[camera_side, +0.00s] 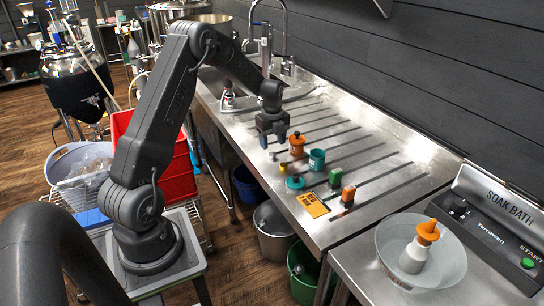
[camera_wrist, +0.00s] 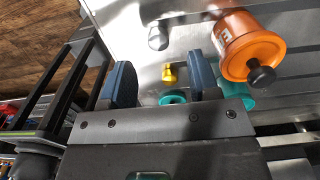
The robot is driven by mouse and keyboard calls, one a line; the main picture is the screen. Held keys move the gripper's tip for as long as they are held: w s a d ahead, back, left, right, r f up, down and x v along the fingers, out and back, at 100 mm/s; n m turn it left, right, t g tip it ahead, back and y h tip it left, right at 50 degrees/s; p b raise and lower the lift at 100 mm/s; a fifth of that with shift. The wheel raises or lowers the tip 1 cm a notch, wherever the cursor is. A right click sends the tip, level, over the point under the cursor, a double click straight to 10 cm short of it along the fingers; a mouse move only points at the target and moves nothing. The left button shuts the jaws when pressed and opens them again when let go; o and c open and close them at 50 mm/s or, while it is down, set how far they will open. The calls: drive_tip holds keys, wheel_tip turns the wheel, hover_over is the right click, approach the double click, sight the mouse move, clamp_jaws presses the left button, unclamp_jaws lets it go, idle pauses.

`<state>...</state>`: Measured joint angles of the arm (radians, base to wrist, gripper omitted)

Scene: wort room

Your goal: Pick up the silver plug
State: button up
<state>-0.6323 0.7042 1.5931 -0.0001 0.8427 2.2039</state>
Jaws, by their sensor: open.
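The silver plug (camera_wrist: 158,38) is a small grey piece lying on the steel drainboard, near the top centre of the wrist view. In the side view a small grey shape (camera_side: 272,156) just below my gripper (camera_side: 273,138) looks like the same plug. My gripper also shows in the wrist view (camera_wrist: 161,72), with its two blue fingers wide apart and nothing held between them. The plug lies beyond the fingertips in that view, roughly in line with the gap, and is not touched.
An orange pot with a black knob (camera_wrist: 252,48) stands close to the right finger. A small yellow piece (camera_wrist: 169,73) and a teal disc (camera_wrist: 172,97) lie nearby. A teal cup (camera_side: 317,160), green block (camera_side: 335,178), orange block (camera_side: 348,195) and yellow card (camera_side: 313,205) sit on the ribbed drainboard.

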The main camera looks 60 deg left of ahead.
sight(272, 154)
wheel_tip(272, 154, down, 5)
drive_tip(key=shift+s+r, duration=0.1)
drive_tip(key=shift+r, duration=0.1)
drive_tip(key=c, duration=1)
drive_tip(key=shift+r, duration=0.6)
wheel_tip(272, 154, up, 3)
drive_tip(key=shift+f, duration=0.1)
drive_tip(key=s+a+r, duration=0.5)
drive_tip(key=s+r, duration=0.2)
drive_tip(key=s, duration=0.3)
drive_tip(key=shift+s+a, duration=0.15)
drive_tip(key=shift+a, duration=0.15)
